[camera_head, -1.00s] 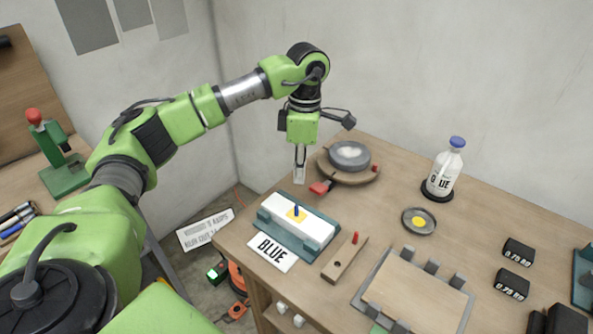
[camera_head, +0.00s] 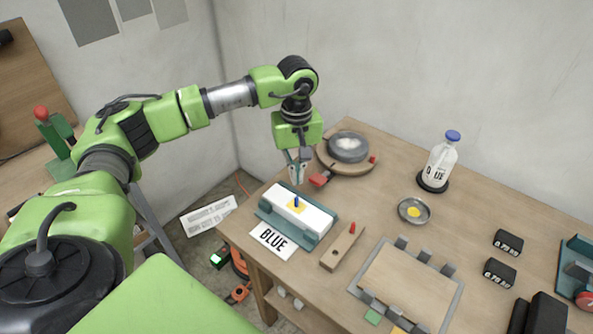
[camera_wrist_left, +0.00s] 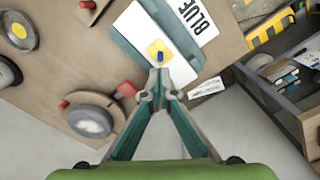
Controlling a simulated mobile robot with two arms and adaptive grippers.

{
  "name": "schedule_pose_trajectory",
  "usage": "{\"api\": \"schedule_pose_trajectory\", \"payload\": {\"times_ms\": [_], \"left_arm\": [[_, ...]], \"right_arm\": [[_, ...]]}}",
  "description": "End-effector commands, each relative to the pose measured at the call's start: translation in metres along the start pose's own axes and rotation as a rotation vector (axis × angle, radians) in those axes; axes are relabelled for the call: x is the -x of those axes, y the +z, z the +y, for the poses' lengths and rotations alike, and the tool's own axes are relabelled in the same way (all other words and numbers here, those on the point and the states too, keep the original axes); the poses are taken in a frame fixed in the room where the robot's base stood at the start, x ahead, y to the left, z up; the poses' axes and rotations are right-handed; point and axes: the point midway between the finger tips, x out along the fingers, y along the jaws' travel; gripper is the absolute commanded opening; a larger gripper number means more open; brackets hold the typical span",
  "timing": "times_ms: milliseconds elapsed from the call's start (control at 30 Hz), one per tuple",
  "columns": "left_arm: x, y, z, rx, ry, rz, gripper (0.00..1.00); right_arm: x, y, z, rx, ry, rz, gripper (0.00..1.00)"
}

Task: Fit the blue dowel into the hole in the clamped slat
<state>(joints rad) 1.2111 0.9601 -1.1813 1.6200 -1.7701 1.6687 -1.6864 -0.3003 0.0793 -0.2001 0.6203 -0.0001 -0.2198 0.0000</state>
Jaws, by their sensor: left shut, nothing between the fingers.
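The white slat (camera_head: 315,219) lies in a teal clamp (camera_head: 306,243) near the bench's left edge, behind a BLUE label (camera_head: 273,240). The blue dowel (camera_head: 296,201) stands upright at a yellow patch on the slat. The dowel also shows in the left wrist view (camera_wrist_left: 160,57), just beyond my fingertips. I cannot tell how deep it sits, and the hole is hidden. My left gripper (camera_head: 297,182) is shut and empty, pointing down just behind the dowel in the head view, apart from it. The left wrist view shows its fingertips (camera_wrist_left: 159,95) together. My right gripper is not in view.
A round stand with a grey disc (camera_head: 348,146) and red tabs is close behind the gripper. A wooden bar with a red peg (camera_head: 343,247) lies right of the clamp. Farther right are a tray (camera_head: 407,285), a dish (camera_head: 414,210) and a bottle (camera_head: 440,163).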

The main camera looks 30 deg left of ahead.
Motion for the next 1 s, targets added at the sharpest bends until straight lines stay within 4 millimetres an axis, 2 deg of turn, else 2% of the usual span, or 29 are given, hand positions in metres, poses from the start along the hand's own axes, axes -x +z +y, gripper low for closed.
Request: {"api": "schedule_pose_trajectory", "payload": {"times_ms": [433, 1000], "left_arm": [[-0.051, 0.000, -0.001, 0.004, -0.003, 0.000, 0.00], [-0.056, 0.000, 0.000, 0.004, -0.001, 0.000, 0.00]], "right_arm": [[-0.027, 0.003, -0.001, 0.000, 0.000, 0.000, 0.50], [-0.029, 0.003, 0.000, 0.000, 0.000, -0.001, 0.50]]}}
